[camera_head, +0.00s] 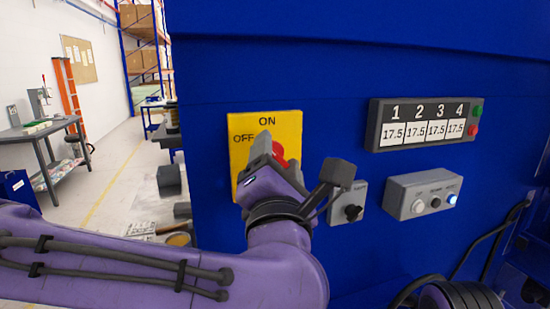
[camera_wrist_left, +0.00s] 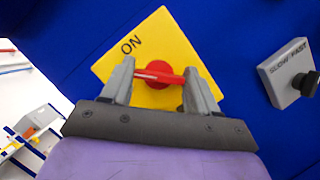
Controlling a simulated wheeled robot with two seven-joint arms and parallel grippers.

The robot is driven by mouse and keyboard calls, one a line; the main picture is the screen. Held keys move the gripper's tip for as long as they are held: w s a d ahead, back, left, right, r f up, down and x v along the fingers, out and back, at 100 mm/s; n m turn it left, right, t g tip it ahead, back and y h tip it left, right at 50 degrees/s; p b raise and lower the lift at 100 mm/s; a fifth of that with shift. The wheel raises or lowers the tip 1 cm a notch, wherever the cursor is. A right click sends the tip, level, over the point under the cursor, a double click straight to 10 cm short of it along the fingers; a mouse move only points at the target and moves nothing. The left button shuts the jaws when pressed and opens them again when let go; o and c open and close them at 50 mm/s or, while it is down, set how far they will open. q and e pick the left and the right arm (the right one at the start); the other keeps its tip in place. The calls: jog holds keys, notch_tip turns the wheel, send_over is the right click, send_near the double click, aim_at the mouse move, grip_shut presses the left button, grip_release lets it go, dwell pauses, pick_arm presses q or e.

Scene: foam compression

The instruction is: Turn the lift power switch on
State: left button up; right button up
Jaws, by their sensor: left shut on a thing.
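The lift power switch is a red rotary knob (camera_head: 279,153) on a yellow plate (camera_head: 292,122) fixed to a blue panel. The plate reads ON at the top and OFF at the left in the head view. My left gripper (camera_wrist_left: 159,82) has one grey finger on each side of the red knob (camera_wrist_left: 158,74) in the left wrist view and is shut on it. The knob's bar lies roughly crosswise between the fingers. In the head view my left gripper (camera_head: 268,150) hides part of the knob and plate. My right gripper is not in view.
Right of the plate are a small grey box with a black knob (camera_head: 354,212), a grey button box (camera_head: 422,195) and a numbered display (camera_head: 424,125) reading 17.5 in each field. A workbench (camera_head: 45,130), orange ladder (camera_head: 68,95) and open floor lie at the left.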

pick_arm(q)
jog(key=m+p, duration=0.1)
jog(key=m+h+p, duration=0.1)
jog(key=m, duration=0.1)
jog(key=shift+r+g, duration=0.3)
jog(key=shift+g, duration=0.1)
jog(key=m+p, duration=0.2)
jog(key=shift+r+m+g+h, duration=0.1)
jog(key=shift+m+g+h, duration=0.3)
jog(key=m+g+p, duration=0.1)
jog(key=m+p, duration=0.1)
jog(key=p, duration=0.1)
jog(key=shift+f+m+p, duration=0.25)
jog(key=shift+m+p, duration=0.3)
jog(key=shift+m, duration=0.15)
jog(key=o, duration=1.1)
jog(key=shift+c, duration=0.2)
